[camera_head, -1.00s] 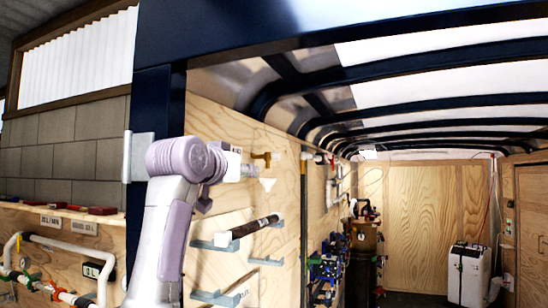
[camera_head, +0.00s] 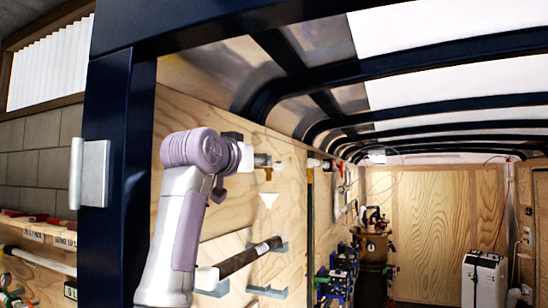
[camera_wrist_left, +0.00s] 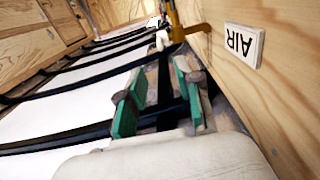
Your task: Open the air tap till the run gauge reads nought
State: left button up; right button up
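The air tap is brass-yellow and sits on the plywood wall; in the wrist view it (camera_wrist_left: 178,27) stands beyond my fingertips, beside the upside-down AIR label (camera_wrist_left: 243,44). In the head view the tap (camera_head: 268,171) is partly hidden behind my left gripper (camera_head: 259,160). In the wrist view my left gripper (camera_wrist_left: 157,98) has its green-padded fingers apart with nothing between them. It appears short of the tap, not around it. I cannot make out the run gauge or any reading. My right gripper is not in view.
A dark pipe (camera_head: 244,259) rests on wall brackets below my arm. A dark blue post (camera_head: 120,140) stands left of it. Machines (camera_head: 375,245) and a white unit (camera_head: 482,280) stand farther in. The trailer's middle looks clear.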

aim_at(274, 164)
pick_arm(q)
jog(key=p+x, duration=0.6)
jog(key=x, duration=0.4)
jog(key=shift+w+f+p, duration=0.15)
jog(key=shift+w+p, duration=0.15)
grip_shut()
